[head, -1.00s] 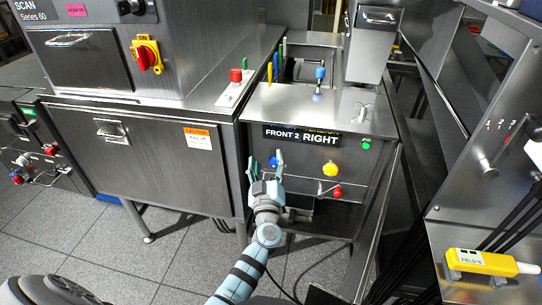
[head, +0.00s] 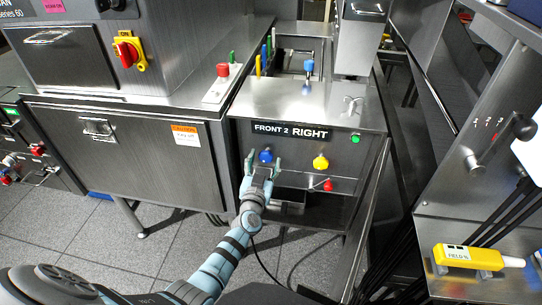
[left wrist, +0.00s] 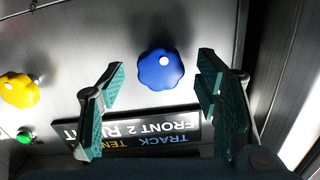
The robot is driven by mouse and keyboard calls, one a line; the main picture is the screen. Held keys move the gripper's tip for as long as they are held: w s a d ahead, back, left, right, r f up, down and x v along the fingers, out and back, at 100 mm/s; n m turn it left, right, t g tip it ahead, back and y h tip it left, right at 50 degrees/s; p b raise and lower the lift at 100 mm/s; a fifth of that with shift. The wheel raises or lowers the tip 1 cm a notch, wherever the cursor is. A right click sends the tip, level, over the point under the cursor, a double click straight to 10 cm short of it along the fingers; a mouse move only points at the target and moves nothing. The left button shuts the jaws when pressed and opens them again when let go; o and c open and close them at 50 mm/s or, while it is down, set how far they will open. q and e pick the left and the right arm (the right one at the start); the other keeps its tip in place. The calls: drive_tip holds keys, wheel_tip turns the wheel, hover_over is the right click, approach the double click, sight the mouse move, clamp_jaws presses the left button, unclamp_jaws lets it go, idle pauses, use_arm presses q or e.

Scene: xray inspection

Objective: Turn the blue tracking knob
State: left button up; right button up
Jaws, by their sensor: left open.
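The blue tracking knob (head: 266,156) is a lobed knob on the steel front panel, below the left end of the black "FRONT 2 RIGHT" label (head: 291,132). In the left wrist view the knob (left wrist: 160,69) shows whole, with a white dot on it. My left gripper (head: 263,164) is open in front of the panel. In the left wrist view its two teal fingers (left wrist: 162,76) stand apart on either side of the knob, with a gap on both sides. Whether the fingertips reach to the knob's depth I cannot tell. My right gripper is not in view.
A yellow knob (head: 320,162), a red knob (head: 328,185) and a green button (head: 355,138) sit to the right on the same panel. A red button (head: 223,70) is on the ledge above left. A slanted metal panel stands at the right.

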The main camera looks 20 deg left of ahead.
use_arm(q)
drive_tip(key=shift+w+a, duration=0.1)
drive_tip(key=shift+w, duration=0.45)
drive_tip(key=shift+s+r, duration=0.1)
drive_tip(key=shift+r, duration=0.05)
drive_tip(key=c, duration=1.2)
drive_tip(key=shift+o, duration=0.2)
